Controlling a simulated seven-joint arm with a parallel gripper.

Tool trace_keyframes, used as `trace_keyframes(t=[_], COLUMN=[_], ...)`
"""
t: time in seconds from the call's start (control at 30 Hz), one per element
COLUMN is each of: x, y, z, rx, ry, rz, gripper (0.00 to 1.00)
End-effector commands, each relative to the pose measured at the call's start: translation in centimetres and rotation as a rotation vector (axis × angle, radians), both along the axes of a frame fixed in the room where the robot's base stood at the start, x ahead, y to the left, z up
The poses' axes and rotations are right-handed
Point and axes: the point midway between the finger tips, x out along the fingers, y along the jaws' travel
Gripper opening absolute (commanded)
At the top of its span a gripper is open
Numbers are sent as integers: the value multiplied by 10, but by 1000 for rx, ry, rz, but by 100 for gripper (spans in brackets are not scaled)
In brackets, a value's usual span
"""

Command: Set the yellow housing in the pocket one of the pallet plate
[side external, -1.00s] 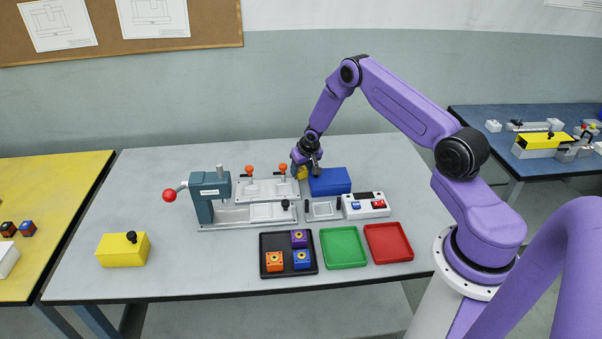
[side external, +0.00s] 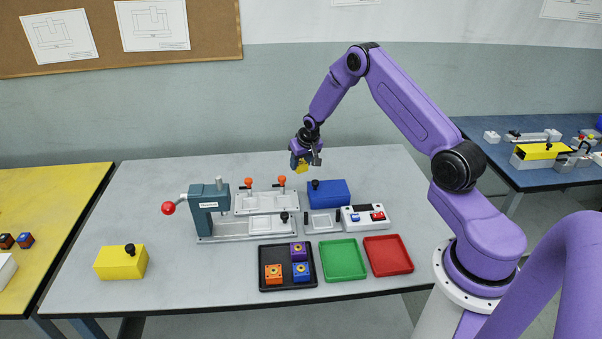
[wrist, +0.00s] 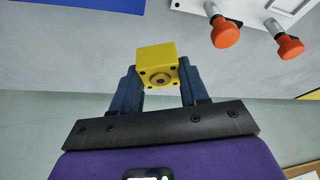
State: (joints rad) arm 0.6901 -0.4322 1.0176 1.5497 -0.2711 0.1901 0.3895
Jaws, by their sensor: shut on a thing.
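My gripper (side external: 303,160) is shut on the yellow housing (side external: 301,168), a small block with a round hole and corner holes in the face shown in the wrist view (wrist: 157,65). I hold it in the air above the back of the table, clear of everything below. A pale plate (side external: 266,202) with two orange-knobbed clamps lies below and left of my gripper. I take it to be the pallet plate. Its pockets are too small to tell apart. In the wrist view the orange knobs show at upper right.
A teal press (side external: 209,210) with a red-ball lever stands left of the plate. A blue box (side external: 329,194) and a white switch box (side external: 365,218) are to the right. In front are a black tray (side external: 266,250) with several small housings, a green tray (side external: 343,260) and a red tray (side external: 388,255).

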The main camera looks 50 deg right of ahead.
Motion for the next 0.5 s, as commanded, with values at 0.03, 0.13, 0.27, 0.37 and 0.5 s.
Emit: trace_keyframes(t=[0.03,0.13,0.27,0.37,0.5], x=[0,0,-2,-7,-23], y=[0,2,17,41,85], z=[8,19,35,53,81], rx=[0,0,0,0,1], ry=[-2,-2,-1,-1,0], rz=[-2,1,23,56,117], gripper=[5,5,5,5,5])
